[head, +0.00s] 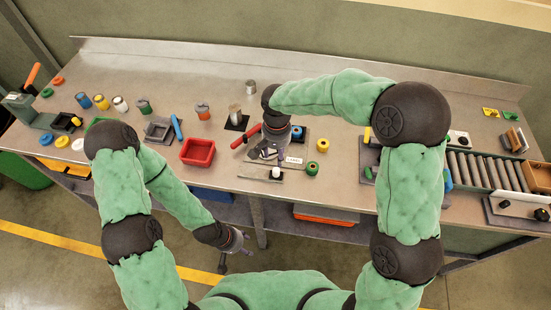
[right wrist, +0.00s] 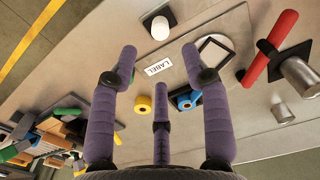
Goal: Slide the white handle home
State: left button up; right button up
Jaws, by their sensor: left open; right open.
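A white knob, which looks like the white handle (head: 276,172), stands on a grey plate (head: 258,170) near the table's front edge. In the right wrist view the white knob (right wrist: 160,29) is at the top, on a small dark base. My right gripper (head: 272,149) is above the table just behind the knob, with its lower part partly hidden. My left gripper (head: 238,250) is open and empty, low in front of the table.
A white label card (right wrist: 157,67) lies near the knob. A red-handled tool (head: 246,137), yellow roll (head: 323,144) and green roll (head: 312,168) are close by. A red bin (head: 198,151) stands left, a roller conveyor (head: 485,170) right.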

aim_at(275, 169)
notch_tip(275, 169, down, 10)
jog(key=shift+f+b, duration=0.2)
jog(key=shift+b, duration=0.4)
grip_shut()
jog(key=shift+a, duration=0.15)
